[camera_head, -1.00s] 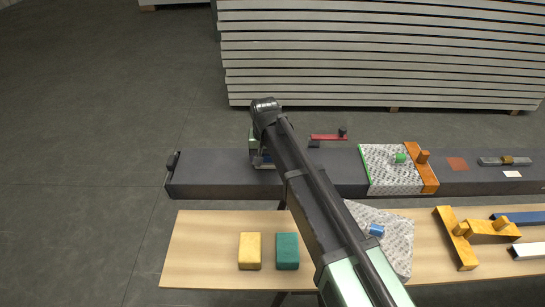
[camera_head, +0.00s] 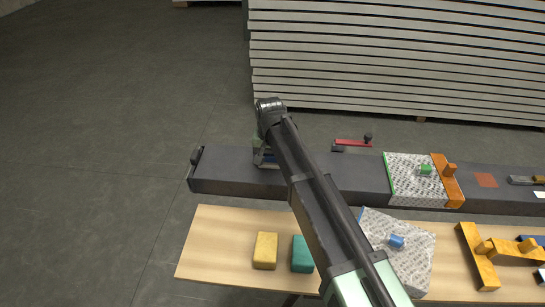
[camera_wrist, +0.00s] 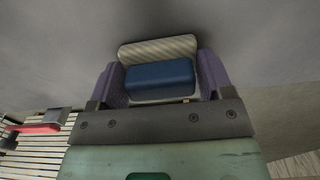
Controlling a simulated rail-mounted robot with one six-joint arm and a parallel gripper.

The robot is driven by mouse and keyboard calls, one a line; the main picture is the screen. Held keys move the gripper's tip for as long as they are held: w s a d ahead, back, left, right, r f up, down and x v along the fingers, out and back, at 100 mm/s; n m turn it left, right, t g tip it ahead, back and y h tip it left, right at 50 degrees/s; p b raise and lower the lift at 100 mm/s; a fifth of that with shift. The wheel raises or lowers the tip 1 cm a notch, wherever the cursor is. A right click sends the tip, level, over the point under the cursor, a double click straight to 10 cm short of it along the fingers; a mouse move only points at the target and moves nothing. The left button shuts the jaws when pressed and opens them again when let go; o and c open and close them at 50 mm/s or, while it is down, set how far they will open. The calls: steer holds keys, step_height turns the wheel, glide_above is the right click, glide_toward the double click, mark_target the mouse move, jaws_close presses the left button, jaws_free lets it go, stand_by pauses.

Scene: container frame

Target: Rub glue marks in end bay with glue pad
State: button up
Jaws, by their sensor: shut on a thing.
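My gripper (camera_wrist: 155,85) is shut on a pad with a blue block-shaped back (camera_wrist: 160,82) and a pale ribbed part (camera_wrist: 158,47). This is likely the glue pad. In the head view, my gripper (camera_head: 266,158) is at the left part of the long dark grey beam (camera_head: 225,180), and my arm hides much of it. The pad is close to the grey surface in the wrist view; I cannot tell whether it touches. No glue marks can be made out.
A dark end fitting (camera_head: 196,155) stands at the beam's left end. A red-handled clamp (camera_head: 352,143), a patterned sheet (camera_head: 400,190) and an orange bracket (camera_head: 447,185) are further right. The table (camera_head: 215,235) in front holds yellow (camera_head: 265,250) and teal (camera_head: 302,255) blocks.

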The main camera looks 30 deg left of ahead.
steer(key=shift+r+p, duration=3)
steer(key=shift+r, duration=0.05)
step_height(320, 180, up, 3)
steer(key=p, duration=0.3)
steer(key=shift+r, duration=0.1)
